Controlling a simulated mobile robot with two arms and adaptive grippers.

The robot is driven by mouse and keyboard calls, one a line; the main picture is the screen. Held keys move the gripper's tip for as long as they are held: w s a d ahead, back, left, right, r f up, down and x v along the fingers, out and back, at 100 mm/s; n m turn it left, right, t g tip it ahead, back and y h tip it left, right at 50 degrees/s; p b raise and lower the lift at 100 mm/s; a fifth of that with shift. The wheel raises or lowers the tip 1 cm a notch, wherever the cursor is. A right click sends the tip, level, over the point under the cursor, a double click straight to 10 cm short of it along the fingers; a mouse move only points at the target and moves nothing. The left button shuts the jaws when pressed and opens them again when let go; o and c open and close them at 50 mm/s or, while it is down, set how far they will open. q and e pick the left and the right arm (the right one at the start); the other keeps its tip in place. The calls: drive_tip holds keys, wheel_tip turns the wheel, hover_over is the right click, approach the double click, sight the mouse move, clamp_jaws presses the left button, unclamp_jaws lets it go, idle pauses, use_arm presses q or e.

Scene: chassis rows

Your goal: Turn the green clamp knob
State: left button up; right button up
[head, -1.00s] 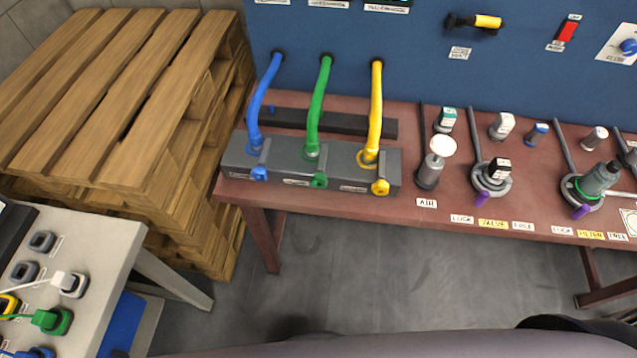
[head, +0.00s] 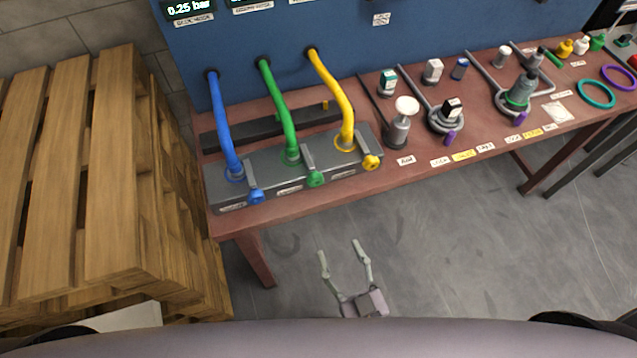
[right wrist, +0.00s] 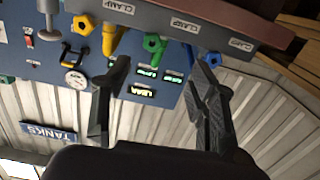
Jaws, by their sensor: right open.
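The green clamp knob (head: 316,179) sits on the front of the grey clamp block (head: 331,176), below the green hose (head: 279,110). A blue knob (head: 256,196) is to its left and a yellow knob (head: 371,162) to its right. My right gripper (head: 340,248) is open and empty, in front of the table and below the green knob in the head view. In the right wrist view, the green knob (right wrist: 154,43) shows beyond and between the open fingers (right wrist: 158,95), apart from them. My left gripper is not in view.
The red-brown table (head: 420,171) carries a white-topped cylinder (head: 404,118) and several fittings to the right. A wooden pallet stack (head: 110,190) stands close on the left. The blue panel (head: 230,40) rises behind. The floor in front is clear.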

sight(317, 184)
drive_tip(key=p+x, duration=0.1)
drive_tip(key=x, duration=0.4)
drive_tip(key=r+p+x, duration=0.1)
drive_tip(key=x, duration=0.5)
drive_tip(key=r+p+x, duration=0.1)
drive_tip(key=x, duration=0.4)
drive_tip(key=shift+w+d, duration=0.35)
drive_tip(key=shift+w+a, duration=0.15)
drive_tip(key=shift+w, duration=0.25)
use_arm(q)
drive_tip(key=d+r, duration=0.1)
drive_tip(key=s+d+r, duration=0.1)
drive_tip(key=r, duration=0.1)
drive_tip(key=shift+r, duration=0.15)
use_arm(e)
drive_tip(key=shift+f, duration=0.1)
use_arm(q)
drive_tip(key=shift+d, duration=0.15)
use_arm(e)
drive_tip(key=shift+c, duration=0.5)
drive_tip(key=c, duration=1.1)
